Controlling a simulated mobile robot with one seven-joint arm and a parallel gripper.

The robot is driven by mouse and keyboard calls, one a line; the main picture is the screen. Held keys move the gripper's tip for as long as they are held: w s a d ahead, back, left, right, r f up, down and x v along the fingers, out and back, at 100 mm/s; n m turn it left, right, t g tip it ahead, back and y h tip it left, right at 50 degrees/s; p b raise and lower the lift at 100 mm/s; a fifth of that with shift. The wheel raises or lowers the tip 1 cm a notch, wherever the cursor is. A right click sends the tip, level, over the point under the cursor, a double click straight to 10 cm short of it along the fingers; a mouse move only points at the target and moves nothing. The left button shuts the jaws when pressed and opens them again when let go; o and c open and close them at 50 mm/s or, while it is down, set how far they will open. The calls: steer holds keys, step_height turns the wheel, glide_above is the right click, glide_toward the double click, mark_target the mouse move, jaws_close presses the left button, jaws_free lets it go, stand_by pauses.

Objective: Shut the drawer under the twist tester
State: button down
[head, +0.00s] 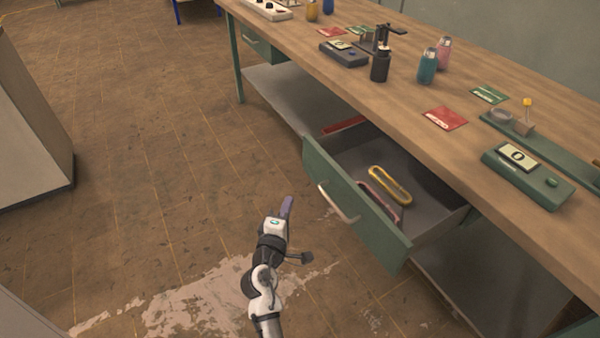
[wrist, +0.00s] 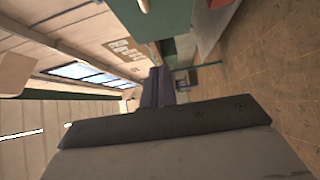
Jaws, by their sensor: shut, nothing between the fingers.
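The drawer (head: 360,228) under the workbench is pulled well out, its green front and pale bar handle (head: 338,204) facing my arm. A yellow loop (head: 390,185) and a pinkish loop (head: 380,207) lie inside it. The likely twist tester, a black post with a lever (head: 380,62), stands on the bench beside a dark display box (head: 344,54). My gripper (head: 287,206) is shut and empty, in front of the drawer and left of its handle, apparently apart from it. Its dark fingers show in the wrist view (wrist: 156,90); that view is sideways and partly blocked.
The wooden bench top (head: 450,90) overhangs the drawer and carries bottles, cards and a green display device (head: 527,178). A second green drawer front (head: 262,45) is further left. A grey lower shelf (head: 290,98) runs beneath. The floor left of my arm is open, up to a pale cabinet (head: 30,130).

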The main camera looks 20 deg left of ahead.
steer(key=p, duration=0.2)
glide_toward(314, 165)
steer(key=w+a, duration=0.2)
steer(key=a, duration=0.1)
steer(key=shift+w+d+p, duration=0.25)
steer(key=shift+w+d, duration=0.15)
steer(key=shift+w, duration=0.25)
steer(key=shift+w+d+p, duration=0.25)
steer(key=shift+w+d, duration=0.1)
steer(key=shift+w, duration=0.25)
steer(key=shift+w+d+p, duration=0.25)
steer(key=shift+w+d, duration=0.15)
steer(key=shift+w, duration=0.25)
